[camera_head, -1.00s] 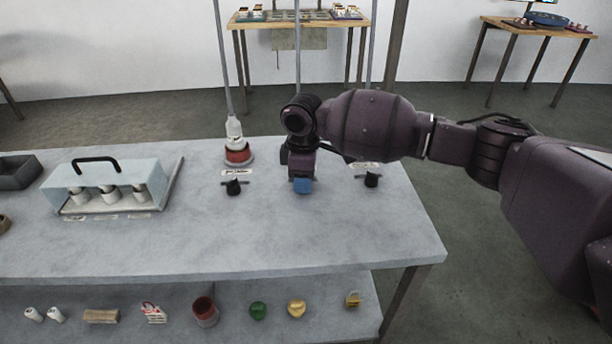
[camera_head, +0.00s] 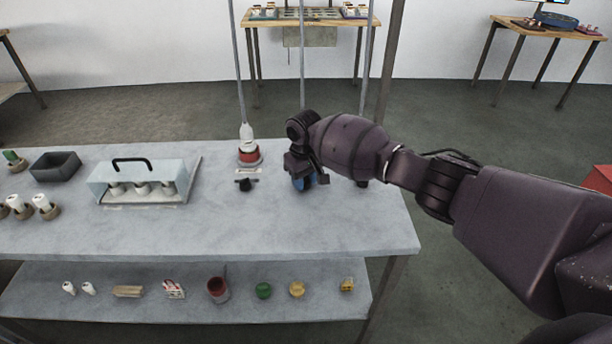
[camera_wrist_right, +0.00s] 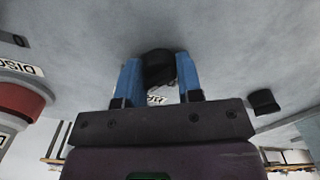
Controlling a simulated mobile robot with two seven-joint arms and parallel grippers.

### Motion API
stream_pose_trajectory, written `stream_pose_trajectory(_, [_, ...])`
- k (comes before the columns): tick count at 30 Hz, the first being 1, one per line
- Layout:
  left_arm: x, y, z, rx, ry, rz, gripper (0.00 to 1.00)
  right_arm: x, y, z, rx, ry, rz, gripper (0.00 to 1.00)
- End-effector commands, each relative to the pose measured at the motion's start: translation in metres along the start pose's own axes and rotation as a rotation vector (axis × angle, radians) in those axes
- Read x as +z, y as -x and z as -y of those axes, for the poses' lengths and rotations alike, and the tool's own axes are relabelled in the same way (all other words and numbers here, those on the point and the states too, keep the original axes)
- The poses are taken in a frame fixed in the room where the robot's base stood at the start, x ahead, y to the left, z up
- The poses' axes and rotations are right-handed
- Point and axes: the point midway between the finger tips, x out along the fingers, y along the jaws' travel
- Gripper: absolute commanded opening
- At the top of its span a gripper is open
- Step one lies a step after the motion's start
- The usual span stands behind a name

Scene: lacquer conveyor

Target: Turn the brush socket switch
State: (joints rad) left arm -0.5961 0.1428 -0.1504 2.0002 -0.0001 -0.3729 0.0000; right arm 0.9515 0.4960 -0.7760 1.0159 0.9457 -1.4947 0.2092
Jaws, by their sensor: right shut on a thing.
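A row of black knob switches sits on the grey table top. The middle knob (camera_wrist_right: 158,68) is between the blue fingertips of my right gripper (camera_head: 304,184), which is shut on it; in the head view my gripper hides this knob. The right wrist view shows the knob between both fingers (camera_wrist_right: 158,80), with a partly covered label behind it. The left knob (camera_head: 246,184) stands free beside its label, in front of a red-based socket (camera_head: 249,158). The right knob (camera_head: 362,183) is partly hidden by my arm; it also shows in the wrist view (camera_wrist_right: 263,102). My left gripper is out of view.
A pale blue case (camera_head: 140,180) with a black handle and white pieces stands to the left. A dark tray (camera_head: 55,166) is farther left. The lower shelf (camera_head: 200,309) holds several small items. Thin vertical poles rise behind the switches. The table's front middle is clear.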

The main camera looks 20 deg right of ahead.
Motion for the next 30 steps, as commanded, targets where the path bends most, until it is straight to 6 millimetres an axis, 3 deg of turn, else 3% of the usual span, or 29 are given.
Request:
stream_pose_trajectory(8, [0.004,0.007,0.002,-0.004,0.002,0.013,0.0,0.0,0.001,0.001,-0.001,-0.074,0.0,0.1])
stream_pose_trajectory(22, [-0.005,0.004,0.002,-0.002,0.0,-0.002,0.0,0.0,-0.001,0.001,-0.001,-0.085,0.0,0.1])
stream_pose_trajectory(23, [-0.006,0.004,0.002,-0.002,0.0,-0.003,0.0,0.0,-0.001,0.001,-0.001,-0.085,0.0,0.38])
stream_pose_trajectory(24, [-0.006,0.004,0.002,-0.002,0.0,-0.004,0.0,0.0,-0.001,0.001,-0.001,-0.085,0.0,0.44])
stream_pose_trajectory(27, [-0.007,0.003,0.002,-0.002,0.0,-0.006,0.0,0.0,0.0,0.0,0.0,-0.084,0.0,0.58])
stream_pose_trajectory(30, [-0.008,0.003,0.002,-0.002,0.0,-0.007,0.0,0.0,0.0,0.0,0.0,-0.084,0.0,0.58])
